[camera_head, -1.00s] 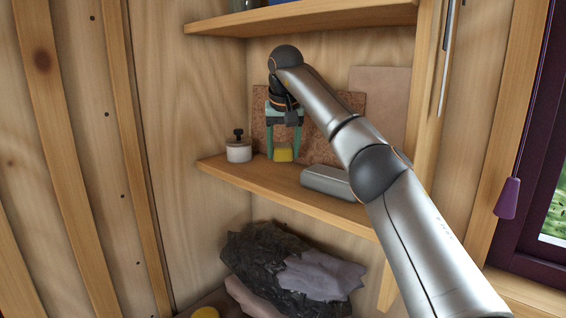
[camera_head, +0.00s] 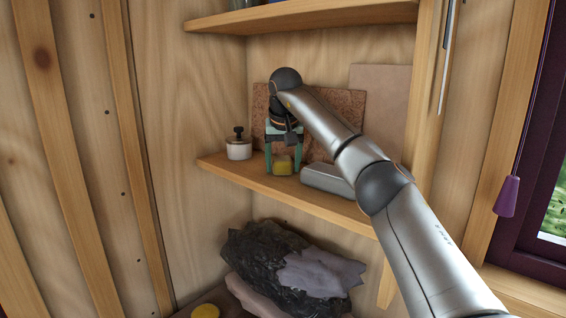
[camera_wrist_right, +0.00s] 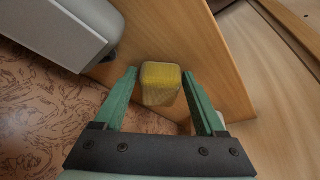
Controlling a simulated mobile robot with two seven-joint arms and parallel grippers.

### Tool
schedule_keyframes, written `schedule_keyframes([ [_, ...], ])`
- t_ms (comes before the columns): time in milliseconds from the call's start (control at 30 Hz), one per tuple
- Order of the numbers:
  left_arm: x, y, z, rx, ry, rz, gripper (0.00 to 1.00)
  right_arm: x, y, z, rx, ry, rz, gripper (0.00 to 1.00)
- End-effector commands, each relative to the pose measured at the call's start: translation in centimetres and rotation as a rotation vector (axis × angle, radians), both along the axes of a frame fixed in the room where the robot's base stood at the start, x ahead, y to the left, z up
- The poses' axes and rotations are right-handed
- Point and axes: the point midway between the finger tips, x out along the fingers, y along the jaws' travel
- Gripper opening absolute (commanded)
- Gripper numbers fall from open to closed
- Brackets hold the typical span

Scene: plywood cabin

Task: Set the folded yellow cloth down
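The folded yellow cloth (camera_head: 282,166) is a small block at the front of the middle shelf (camera_head: 225,174), and looks to rest on it. It also shows in the right wrist view (camera_wrist_right: 161,82). My right gripper (camera_head: 283,172) points down over the shelf with one green finger on each side of the cloth. In the right wrist view my right gripper (camera_wrist_right: 160,76) is open, with a narrow gap between each finger and the cloth. The cloth's underside is hidden. My left gripper is not in view.
A white jar with a dark knob (camera_head: 238,148) stands left of the cloth. A grey box (camera_head: 325,179) lies to its right. A cork board (camera_head: 338,104) leans behind. The upper shelf (camera_head: 310,14) is overhead. Below are crumpled dark sheeting (camera_head: 262,262) and a yellow round item (camera_head: 205,311).

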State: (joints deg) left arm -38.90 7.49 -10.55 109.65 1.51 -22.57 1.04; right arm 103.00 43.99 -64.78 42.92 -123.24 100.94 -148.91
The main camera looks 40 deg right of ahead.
Motion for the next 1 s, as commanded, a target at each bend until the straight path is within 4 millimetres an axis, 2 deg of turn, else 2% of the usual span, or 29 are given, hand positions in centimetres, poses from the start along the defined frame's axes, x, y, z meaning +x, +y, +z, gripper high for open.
schedule_keyframes([
  [33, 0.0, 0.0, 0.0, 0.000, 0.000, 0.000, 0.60, 0.0, 0.0, 0.0, 0.000, 0.000, 0.000, 0.79],
  [133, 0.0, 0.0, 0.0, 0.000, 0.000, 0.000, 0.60, 0.0, 0.0, 0.0, 0.000, 0.000, 0.000, 0.91],
  [467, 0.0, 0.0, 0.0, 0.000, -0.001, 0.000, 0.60, 0.0, 0.1, 0.5, 0.000, 0.000, 0.000, 0.91],
  [800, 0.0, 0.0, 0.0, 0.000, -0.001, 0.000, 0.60, -1.6, 1.4, 5.6, -0.002, -0.003, 0.001, 0.91],
  [1000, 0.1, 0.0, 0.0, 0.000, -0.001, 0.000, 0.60, -2.1, 1.8, 7.1, -0.002, 0.000, 0.001, 0.91],
])
